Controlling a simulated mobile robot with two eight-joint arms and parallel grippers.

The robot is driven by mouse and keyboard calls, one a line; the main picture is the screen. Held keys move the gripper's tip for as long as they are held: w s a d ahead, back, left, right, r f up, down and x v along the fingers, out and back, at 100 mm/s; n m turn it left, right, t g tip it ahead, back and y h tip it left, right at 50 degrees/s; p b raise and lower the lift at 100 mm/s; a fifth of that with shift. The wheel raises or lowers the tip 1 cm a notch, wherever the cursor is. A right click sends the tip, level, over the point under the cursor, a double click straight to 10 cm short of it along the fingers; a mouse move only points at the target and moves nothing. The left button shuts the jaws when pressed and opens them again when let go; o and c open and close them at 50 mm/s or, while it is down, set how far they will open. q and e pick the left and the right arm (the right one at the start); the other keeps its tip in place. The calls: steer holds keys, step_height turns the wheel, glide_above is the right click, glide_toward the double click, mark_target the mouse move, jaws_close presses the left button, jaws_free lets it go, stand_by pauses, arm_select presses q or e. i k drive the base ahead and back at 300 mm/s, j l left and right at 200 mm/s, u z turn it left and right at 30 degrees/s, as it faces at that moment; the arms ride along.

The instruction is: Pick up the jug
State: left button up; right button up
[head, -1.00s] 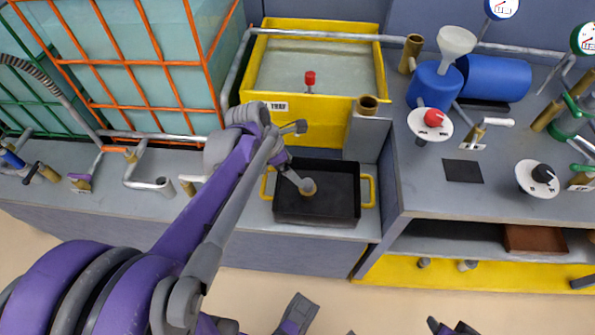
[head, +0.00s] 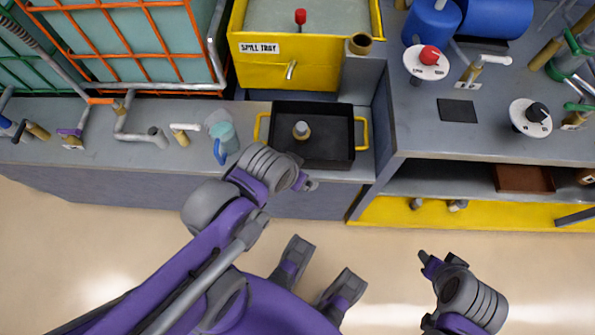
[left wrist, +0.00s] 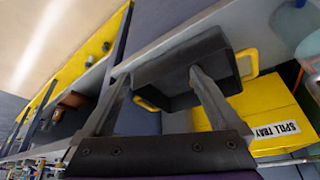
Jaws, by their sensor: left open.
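The jug (head: 224,136) is a pale teal, see-through vessel with a blue handle on its near left side. It stands upright on the grey bench, left of the black tray (head: 345,153). A cut-off teal shape at the upper right edge of the left wrist view looks like part of it. My left gripper (head: 309,184) is in front of the bench edge, near the tray and to the right of the jug. Its two fingers are apart and empty in the left wrist view (left wrist: 160,76). My right gripper (head: 432,264) is over the floor at lower right; its jaws are unclear.
Pipes and valves (head: 182,136) stand left of the jug. The floor before the bench is clear.

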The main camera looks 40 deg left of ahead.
mark_target(219, 126)
steer(key=u, duration=2.05)
